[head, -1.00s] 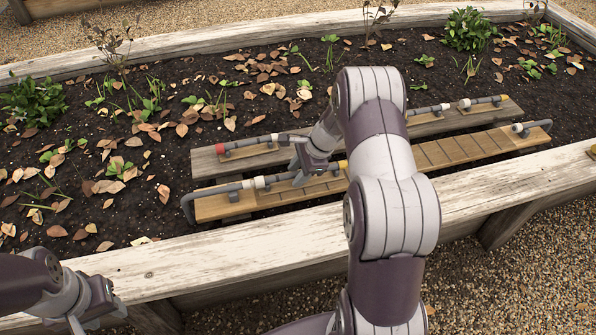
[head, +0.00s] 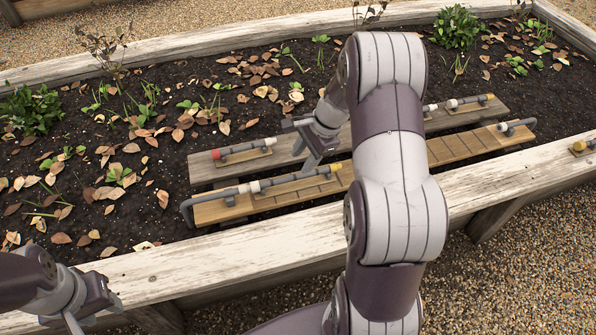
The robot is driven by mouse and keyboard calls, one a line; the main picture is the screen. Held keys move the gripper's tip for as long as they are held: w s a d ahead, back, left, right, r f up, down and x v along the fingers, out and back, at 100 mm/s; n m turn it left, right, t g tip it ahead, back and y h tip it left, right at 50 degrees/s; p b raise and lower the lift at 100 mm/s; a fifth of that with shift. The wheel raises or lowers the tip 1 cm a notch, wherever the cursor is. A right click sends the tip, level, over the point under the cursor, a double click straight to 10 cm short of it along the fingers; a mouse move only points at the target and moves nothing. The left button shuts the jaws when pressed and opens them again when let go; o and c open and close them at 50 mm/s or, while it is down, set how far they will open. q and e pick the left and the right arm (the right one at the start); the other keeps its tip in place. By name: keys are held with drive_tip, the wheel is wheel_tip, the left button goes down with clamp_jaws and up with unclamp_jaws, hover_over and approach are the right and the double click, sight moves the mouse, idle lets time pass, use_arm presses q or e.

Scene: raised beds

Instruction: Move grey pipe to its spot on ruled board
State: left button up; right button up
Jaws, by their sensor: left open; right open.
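The ruled board (head: 440,151) is the tan plank with dark cross lines near the bed's front wall. A grey pipe (head: 297,178) with a yellow end lies along its left part, its left end at a white collar (head: 255,187) joined to a bent dark pipe (head: 213,196). My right gripper (head: 302,147) is open just above and behind this pipe and looks clear of it. My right arm hides the middle of both boards. My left gripper (head: 98,312) is open and empty over the front wall at lower left.
A weathered grey board (head: 199,173) lies behind, carrying a red-ended pipe (head: 245,149) on a small block at left and another pipe (head: 465,101) at right. A short pipe (head: 517,126) sits at the ruled board's right end. Leaves and plants cover the soil beyond.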

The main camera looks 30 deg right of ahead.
drive_tip(key=s+a+r+n+g+h, duration=0.1)
drive_tip(key=s+a+r+n+h, duration=0.2)
drive_tip(key=s+a+n, duration=1)
drive_tip(key=s+r+n, duration=0.1)
drive_tip(key=s+n, duration=0.1)
drive_tip(key=n, duration=0.3)
drive_tip(key=shift+s+a+r, duration=0.15)
drive_tip(key=shift+r, duration=0.1)
